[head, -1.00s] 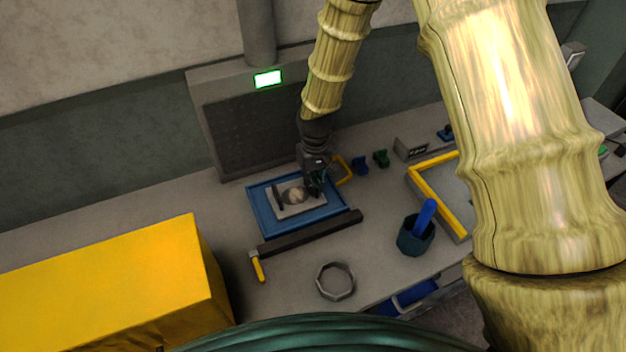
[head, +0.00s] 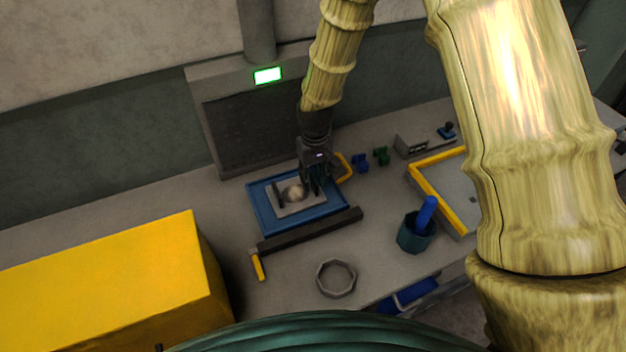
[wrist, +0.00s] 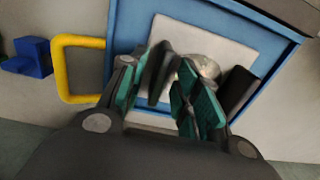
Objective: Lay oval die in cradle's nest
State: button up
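The cradle (head: 311,203) looks like a pale grey plate with two dark uprights, inside a blue tray; it also shows in the wrist view (wrist: 206,40). A rounded, shiny pale piece (head: 294,194), apparently the oval die, sits between the uprights and shows in the wrist view (wrist: 207,66). Whether it is fully seated I cannot tell. My gripper (head: 318,186) is over the cradle's right side. In the wrist view its green-padded fingers (wrist: 158,100) are apart, with one dark upright showing between them. The right finger partly hides the die.
The blue tray (head: 262,217) has a yellow handle (head: 345,168) close to my gripper. A dark bar (head: 310,231) lies along its front. A grey ring (head: 336,278), a teal cup (head: 416,236) and a yellow-edged tray (head: 440,200) stand nearby. A large yellow box (head: 110,275) is at left.

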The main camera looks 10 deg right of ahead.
notch_tip(320, 180, up, 11)
jog(key=b, duration=0.3)
dwell(0.4)
jog(key=shift+d, duration=0.1)
